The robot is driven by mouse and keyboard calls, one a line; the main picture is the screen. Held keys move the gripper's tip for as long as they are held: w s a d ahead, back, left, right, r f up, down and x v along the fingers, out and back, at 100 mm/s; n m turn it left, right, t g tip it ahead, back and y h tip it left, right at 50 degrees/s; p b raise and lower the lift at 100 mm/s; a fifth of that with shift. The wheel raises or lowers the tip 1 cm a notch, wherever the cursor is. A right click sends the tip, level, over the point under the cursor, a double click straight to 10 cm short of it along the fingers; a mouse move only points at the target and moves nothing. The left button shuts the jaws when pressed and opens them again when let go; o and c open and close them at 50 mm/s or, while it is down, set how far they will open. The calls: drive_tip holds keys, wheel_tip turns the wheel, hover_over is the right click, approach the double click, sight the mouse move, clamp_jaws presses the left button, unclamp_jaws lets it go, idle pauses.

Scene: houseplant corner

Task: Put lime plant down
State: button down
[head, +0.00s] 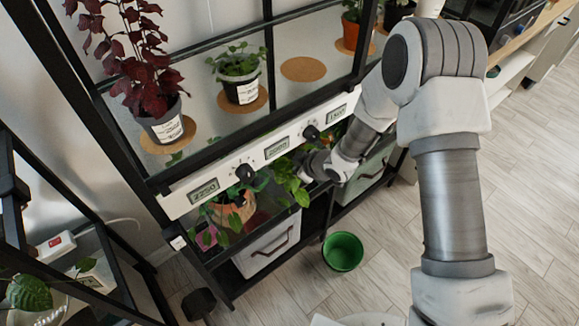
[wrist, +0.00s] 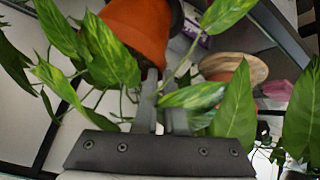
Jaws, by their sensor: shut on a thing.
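The lime plant has green leaves with yellow-green patches (wrist: 108,55) and an orange pot (wrist: 138,30) in the wrist view. The pot lies beyond my gripper (wrist: 163,85), whose two fingers are close together at its edge. My gripper is shut on the lime plant; leaves hide the exact contact. In the head view, my arm reaches into the level under the control panel of the shelf unit (head: 275,150). The plant's green leaves (head: 292,182) show there beside the wrist. My fingertips and the pot's underside are hidden, so I cannot tell whether it touches the shelf.
Another leafy plant in a tan pot (head: 236,208) stands left on the same level. The upper level holds a dark red plant (head: 150,80), a small green plant (head: 238,75) and an empty cork disc (head: 303,69). A green bucket (head: 343,251) stands on the floor.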

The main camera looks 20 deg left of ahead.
drive_tip(key=shift+f, duration=0.2)
drive_tip(key=c, duration=1.4)
unclamp_jaws()
drive_tip(key=shift+f, duration=0.1)
drive_tip(key=o, duration=0.4)
drive_tip(key=p+v, duration=0.3)
drive_tip(key=v, duration=0.9)
drive_tip(key=shift+r, duration=0.35)
